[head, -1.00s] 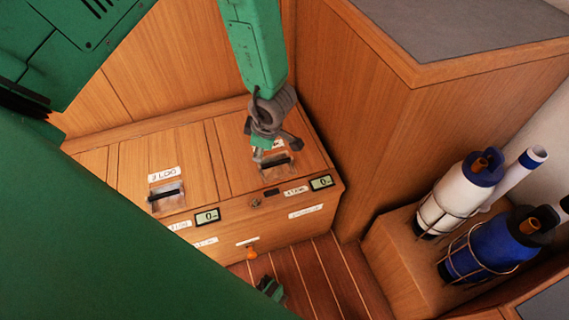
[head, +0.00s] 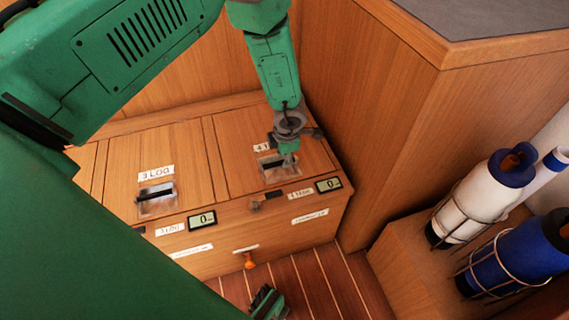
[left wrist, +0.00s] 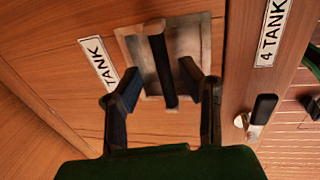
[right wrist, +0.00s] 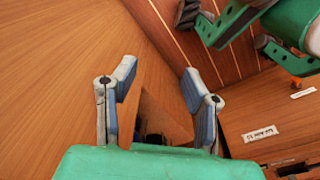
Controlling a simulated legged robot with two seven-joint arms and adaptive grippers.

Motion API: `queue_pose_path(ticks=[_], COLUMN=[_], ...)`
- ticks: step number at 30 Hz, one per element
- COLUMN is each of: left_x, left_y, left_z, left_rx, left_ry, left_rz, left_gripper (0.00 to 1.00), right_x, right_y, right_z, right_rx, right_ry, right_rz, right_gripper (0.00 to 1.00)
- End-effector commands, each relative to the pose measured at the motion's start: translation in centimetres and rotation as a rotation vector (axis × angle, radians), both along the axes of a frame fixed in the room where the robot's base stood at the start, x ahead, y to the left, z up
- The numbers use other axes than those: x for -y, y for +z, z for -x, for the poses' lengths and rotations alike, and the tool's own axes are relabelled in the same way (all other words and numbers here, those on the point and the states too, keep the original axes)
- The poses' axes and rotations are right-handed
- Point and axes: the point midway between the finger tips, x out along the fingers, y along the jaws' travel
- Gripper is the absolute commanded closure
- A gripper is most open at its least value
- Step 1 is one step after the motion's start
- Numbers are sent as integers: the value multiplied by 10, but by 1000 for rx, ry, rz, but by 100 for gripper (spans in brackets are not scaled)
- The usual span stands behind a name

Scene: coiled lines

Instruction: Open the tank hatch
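The tank hatch (head: 235,165) is the right wooden lid, shut flat, labelled with a 4 and partly hidden by my arm. Its recessed metal plate with a dark bar handle (left wrist: 162,70) shows in the left wrist view. My left gripper (head: 288,158) is over that handle in the head view. In the left wrist view its fingers (left wrist: 166,92) are open, one on each side of the bar, with gaps to it. A small latch with a dark lever (left wrist: 262,110) sits beside the 4 TANK label. My right gripper (right wrist: 160,90) is open and empty, low near the floor.
The 3 LOG lid (head: 157,195) lies shut to the left. Displays (head: 202,221) and an orange knob (head: 249,262) are on the locker front. A tall wooden cabinet (head: 400,130) stands close at right, with white (head: 470,200) and blue (head: 510,255) cylinders beyond.

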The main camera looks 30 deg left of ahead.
Motion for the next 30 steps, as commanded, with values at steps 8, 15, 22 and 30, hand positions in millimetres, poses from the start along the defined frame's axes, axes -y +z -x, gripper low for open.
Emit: queue_pose_path(ticks=[8, 15, 22, 30], left_x=[0, -1, -2, -5], left_y=[-21, -22, -23, -15], left_z=[-4, -3, -3, 1], left_rx=[1, 0, 0, -16], left_ry=[-2, -2, -2, 1], left_rz=[-5, -2, -2, 8], left_gripper=[66, 66, 100, 100], right_x=[0, 0, 0, 0], right_y=[-10, -9, -9, -1], right_z=[0, 0, 0, 0], right_rx=[0, 0, 0, 0], right_ry=[0, 0, 0, 0], right_rz=[0, 0, 0, 0], right_gripper=[60, 60, 60, 60])
